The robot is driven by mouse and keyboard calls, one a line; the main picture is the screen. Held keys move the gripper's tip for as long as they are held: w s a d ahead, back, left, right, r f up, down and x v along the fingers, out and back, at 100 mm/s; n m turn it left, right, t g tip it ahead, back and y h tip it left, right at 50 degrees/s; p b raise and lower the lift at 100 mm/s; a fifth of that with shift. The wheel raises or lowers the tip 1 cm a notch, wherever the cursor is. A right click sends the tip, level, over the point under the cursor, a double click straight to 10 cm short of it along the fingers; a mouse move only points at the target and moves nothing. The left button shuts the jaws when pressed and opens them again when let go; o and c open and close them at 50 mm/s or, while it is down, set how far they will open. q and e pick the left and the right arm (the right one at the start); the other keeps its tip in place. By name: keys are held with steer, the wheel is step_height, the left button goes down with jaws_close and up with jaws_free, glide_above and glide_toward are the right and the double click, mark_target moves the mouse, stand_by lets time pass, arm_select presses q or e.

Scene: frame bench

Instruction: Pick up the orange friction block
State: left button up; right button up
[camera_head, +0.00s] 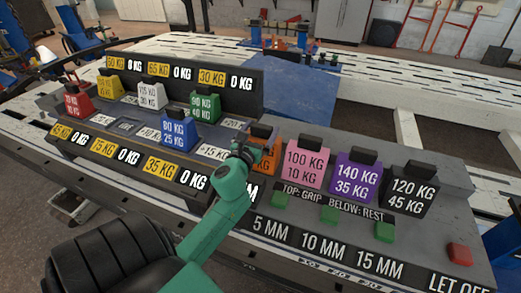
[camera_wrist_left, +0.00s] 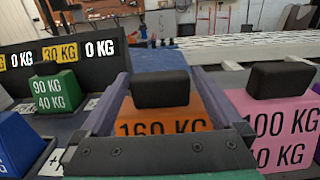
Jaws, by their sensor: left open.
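The orange friction block (camera_head: 269,158) stands on the bench in the row with the pink block, partly hidden behind my left gripper (camera_head: 246,151) in the head view. In the left wrist view the orange block (camera_wrist_left: 160,121) reads 160 KG and has a black top handle (camera_wrist_left: 160,88). My left gripper (camera_wrist_left: 160,76) is open, with one finger at each side of the handle. The handle shows between the fingers; I cannot tell whether either touches it. My right gripper is not in view.
The pink block (camera_head: 306,166) stands close at the right of the orange one, then the purple block (camera_head: 355,179) and a black block (camera_head: 409,192). The blue block (camera_head: 177,133) and green block (camera_head: 205,106) are at the left.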

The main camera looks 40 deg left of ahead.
arm_select(q)
steer(key=x, duration=0.3)
steer(key=shift+w+a+f, duration=0.1)
steer(key=shift+w, duration=0.05)
steer(key=shift+c, duration=1.2)
jaws_close()
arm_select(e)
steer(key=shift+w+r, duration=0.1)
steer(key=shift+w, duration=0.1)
arm_select(q)
steer(key=shift+r, duration=0.2)
steer(key=shift+r, duration=0.15)
step_height(320, 180, up, 20)
steer(key=p, duration=0.9)
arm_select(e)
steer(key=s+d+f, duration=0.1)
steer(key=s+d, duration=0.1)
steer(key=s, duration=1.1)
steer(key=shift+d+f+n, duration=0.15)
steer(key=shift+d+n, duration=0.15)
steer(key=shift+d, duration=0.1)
